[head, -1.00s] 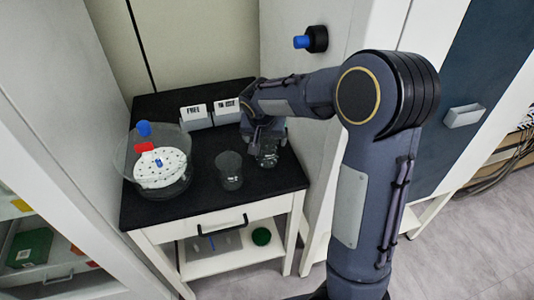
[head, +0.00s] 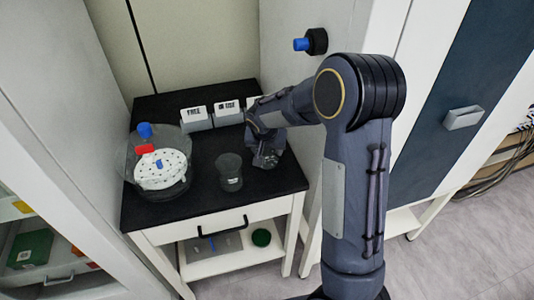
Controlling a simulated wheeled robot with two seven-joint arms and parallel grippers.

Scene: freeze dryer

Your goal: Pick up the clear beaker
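A clear beaker (head: 230,173) stands upright on the black top of the small table, right of the round glass vessel. My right gripper (head: 266,160) is just right of this beaker, low over the table's right side, pointing down. My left gripper is out of view.
A round glass vessel (head: 127,168) with a white perforated disc (head: 162,172) and red and blue caps stands at the left. Several labelled white boxes (head: 196,117) line the back. Tall cabinets flank the table. The front of the black top (head: 215,202) is clear.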

